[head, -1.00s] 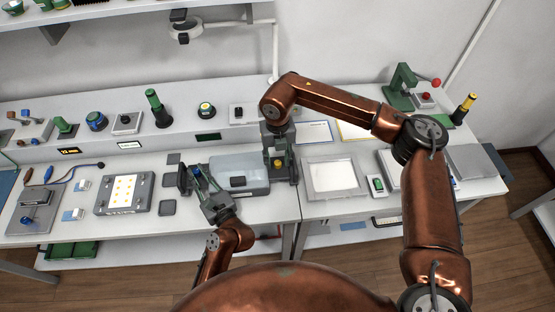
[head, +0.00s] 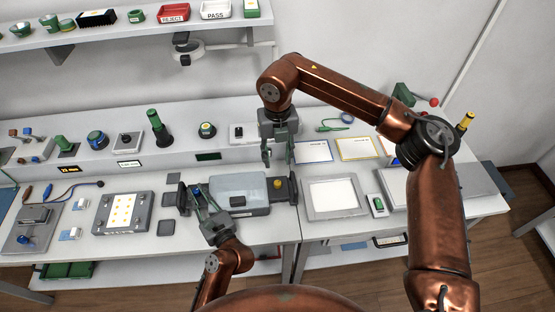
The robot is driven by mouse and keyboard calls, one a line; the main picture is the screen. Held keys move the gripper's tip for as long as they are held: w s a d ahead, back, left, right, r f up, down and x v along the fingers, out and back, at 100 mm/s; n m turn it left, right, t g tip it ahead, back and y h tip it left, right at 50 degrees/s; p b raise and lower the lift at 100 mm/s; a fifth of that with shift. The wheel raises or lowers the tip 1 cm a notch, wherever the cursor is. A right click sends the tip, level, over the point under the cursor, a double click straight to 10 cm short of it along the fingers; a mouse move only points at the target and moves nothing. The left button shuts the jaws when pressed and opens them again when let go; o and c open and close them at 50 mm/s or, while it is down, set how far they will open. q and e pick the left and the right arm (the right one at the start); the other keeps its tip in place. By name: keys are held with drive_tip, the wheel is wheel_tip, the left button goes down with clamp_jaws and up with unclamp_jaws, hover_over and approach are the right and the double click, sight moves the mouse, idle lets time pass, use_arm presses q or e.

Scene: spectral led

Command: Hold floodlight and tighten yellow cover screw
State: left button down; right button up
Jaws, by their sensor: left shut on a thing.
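The floodlight (head: 240,187) lies on the bench left of the table seam, a dark-ended housing with a pale clear cover. The yellow cover screw (head: 278,184) stands on its dark right end. My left gripper (head: 201,198) is shut on the floodlight near its left end; its fingers partly hide that end, and a small blue part shows between them. My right gripper (head: 279,158) points down above and behind the yellow screw. Its fingers are apart with nothing seen between them, and it appears clear of the screw.
A panel with yellow dots (head: 123,212) lies to the left. A white light panel (head: 334,196) and a green switch (head: 377,204) lie to the right. The red REJECT tray (head: 174,13) and white PASS tray (head: 216,10) sit on the upper shelf. A magnifier lamp (head: 187,46) hangs behind.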

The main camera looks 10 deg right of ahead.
idle(0.4)
use_arm(q)
drive_tip(key=c, duration=2.2)
unclamp_jaws()
drive_tip(key=shift+d+r, duration=0.1)
drive_tip(key=shift+r, duration=0.15)
drive_tip(key=o, duration=0.5)
drive_tip(key=shift+f, duration=0.15)
drive_tip(key=shift+s+f, duration=0.1)
drive_tip(key=shift+f, duration=0.2)
drive_tip(key=v, duration=0.7)
drive_tip(key=shift+s+d+r, duration=0.1)
drive_tip(key=shift+s+r, duration=0.05)
drive_tip(key=shift+r, duration=0.1)
